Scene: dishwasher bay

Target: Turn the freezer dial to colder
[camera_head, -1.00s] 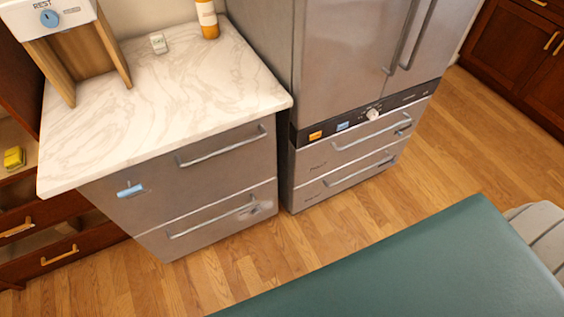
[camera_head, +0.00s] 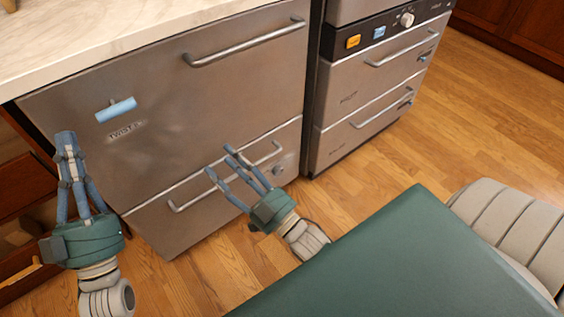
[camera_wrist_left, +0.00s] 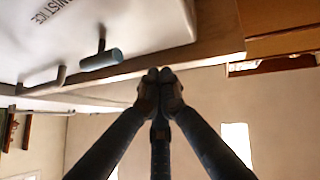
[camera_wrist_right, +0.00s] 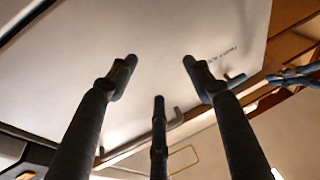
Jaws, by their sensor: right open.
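A pale round dial (camera_head: 407,19) sits on the black control strip (camera_head: 385,32) of the steel refrigerator, above its lower drawers. Its setting marks are too small to read. My left gripper (camera_head: 66,142) is in front of the left edge of the steel cabinet, its fingers together and empty; the left wrist view shows the fingertips (camera_wrist_left: 160,77) touching. My right gripper (camera_head: 221,161) is open and empty in front of the cabinet's lower drawer. It is well left of and below the dial. Its spread fingers also show in the right wrist view (camera_wrist_right: 158,75).
A blue T-handle (camera_head: 116,110) with lettering below it juts from the cabinet front. Orange (camera_head: 353,42) and blue (camera_head: 379,32) buttons sit left of the dial. Bar handles (camera_head: 245,45) project from the drawers. Wooden floor (camera_head: 470,120) is free before the refrigerator.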

